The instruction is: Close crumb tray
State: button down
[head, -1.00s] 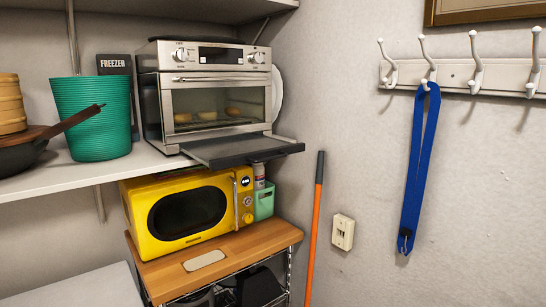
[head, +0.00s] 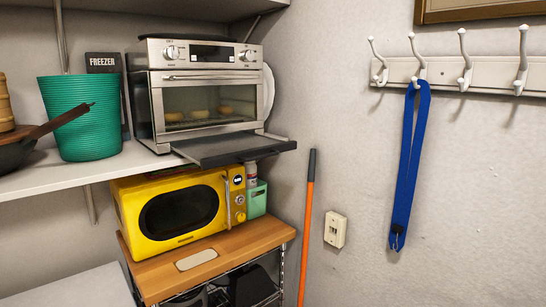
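The crumb tray (head: 232,149) is a dark flat tray pulled out from the bottom of the silver toaster oven. It sticks out past the front edge of the shelf, above the yellow microwave. The toaster oven (head: 205,95) stands on the white shelf with its glass door shut and several food pieces visible inside. My gripper is not in view.
The yellow microwave (head: 180,210) sits on a wooden-topped cart (head: 215,262) below, beside a green container (head: 257,199). A teal basket (head: 82,118) and a dark pan (head: 30,145) stand left of the oven. An orange pole (head: 307,230) leans at the wall.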

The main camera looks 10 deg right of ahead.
aim_at(216, 151)
jog(key=k, duration=1.4)
jog(key=u, duration=1.1)
jog(key=i, duration=1)
jog(key=z, duration=0.1)
